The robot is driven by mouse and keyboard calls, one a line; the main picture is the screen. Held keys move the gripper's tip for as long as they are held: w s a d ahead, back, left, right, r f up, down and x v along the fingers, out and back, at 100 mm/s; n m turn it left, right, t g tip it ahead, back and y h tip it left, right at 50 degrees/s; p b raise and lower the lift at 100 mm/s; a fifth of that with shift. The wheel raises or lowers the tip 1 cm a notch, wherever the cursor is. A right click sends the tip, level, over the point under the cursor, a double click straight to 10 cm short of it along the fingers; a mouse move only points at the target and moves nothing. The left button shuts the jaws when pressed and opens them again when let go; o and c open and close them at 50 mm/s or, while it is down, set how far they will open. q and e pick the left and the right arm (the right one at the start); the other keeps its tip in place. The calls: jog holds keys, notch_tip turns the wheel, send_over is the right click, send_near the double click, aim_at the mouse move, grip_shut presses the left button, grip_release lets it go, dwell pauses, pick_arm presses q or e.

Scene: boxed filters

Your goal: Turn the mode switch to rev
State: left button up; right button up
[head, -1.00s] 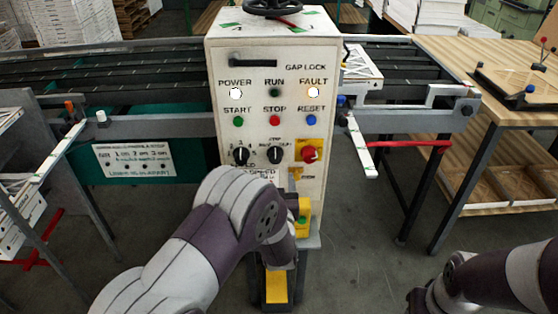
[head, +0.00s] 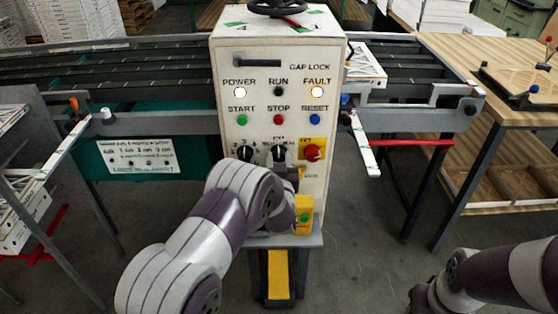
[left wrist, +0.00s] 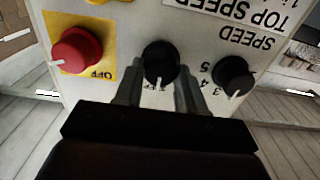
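The mode switch (head: 278,153) is the black middle knob on the white control panel, between the speed knob and a red knob on yellow. In the left wrist view, which is upside down, the mode switch (left wrist: 160,61) has a white pointer line aimed toward the gripper. My left gripper (left wrist: 160,88) is open, with one finger on each side of the knob; whether they touch it is unclear. In the head view the left gripper (head: 283,168) is just below the knob, partly hidden by my wrist. My right arm is at lower right; its fingers are not seen.
The black speed knob (left wrist: 233,76) and red knob (left wrist: 76,50) flank the mode switch closely. Start, stop and reset buttons (head: 279,119) sit above. A yellow box with a green button (head: 304,217) is below, right of my wrist. Roller conveyors extend to the sides.

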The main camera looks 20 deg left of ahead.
pick_arm(q)
jog(key=shift+f+n+b, duration=0.2)
jog(key=shift+n+b, duration=0.5)
jog(key=shift+b, duration=0.3)
jog(key=n+b, duration=0.4)
jog(key=shift+f, duration=0.1)
jog(key=n+b, duration=0.2)
jog(key=b, duration=0.1)
jog(key=shift+a+n, duration=0.1)
jog(key=shift+n, duration=0.2)
jog(key=shift+n+b, duration=0.5)
jog(key=shift+b, duration=0.15)
jog(key=o, duration=1)
jog(key=shift+r, duration=0.2)
jog(key=shift+o, duration=0.2)
jog(key=shift+s, duration=0.1)
